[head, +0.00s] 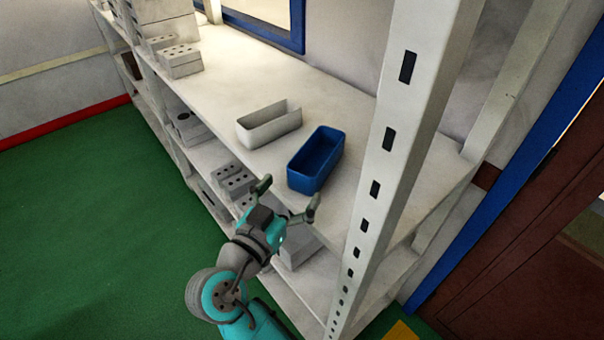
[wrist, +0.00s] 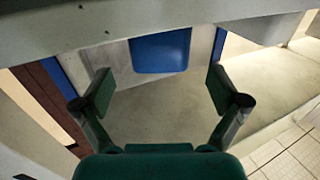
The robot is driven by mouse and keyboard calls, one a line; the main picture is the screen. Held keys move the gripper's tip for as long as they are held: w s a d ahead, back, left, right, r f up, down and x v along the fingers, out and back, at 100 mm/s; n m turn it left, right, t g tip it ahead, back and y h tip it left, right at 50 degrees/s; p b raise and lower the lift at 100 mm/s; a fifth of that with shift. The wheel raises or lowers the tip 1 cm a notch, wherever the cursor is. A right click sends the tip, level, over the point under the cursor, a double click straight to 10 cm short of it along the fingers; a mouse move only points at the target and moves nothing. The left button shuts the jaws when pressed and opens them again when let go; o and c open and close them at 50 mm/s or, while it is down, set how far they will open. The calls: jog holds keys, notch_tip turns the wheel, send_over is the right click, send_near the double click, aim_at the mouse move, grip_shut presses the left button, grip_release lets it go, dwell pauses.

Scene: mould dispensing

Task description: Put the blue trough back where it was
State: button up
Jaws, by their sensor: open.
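The blue trough (head: 316,159) is an open rectangular box standing upright on the top shelf (head: 335,95), near its front edge. It also shows in the wrist view (wrist: 160,52), ahead of my fingers, with its upper part cut off by a pale beam. My gripper (head: 287,195) is open and empty, just off the shelf's front edge. Its fingers are spread and apart from the trough. In the wrist view my gripper (wrist: 158,95) has its two fingers either side of bare pale surface.
A white trough (head: 269,125) with an open side stands left of the blue one. A perforated upright post (head: 390,130) rises close on the right. Grey blocks with holes (head: 180,60) stand farther left on the shelf, others on lower shelves. Green floor (head: 90,210) is clear at left.

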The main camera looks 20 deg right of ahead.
jog(key=shift+v, duration=2.5)
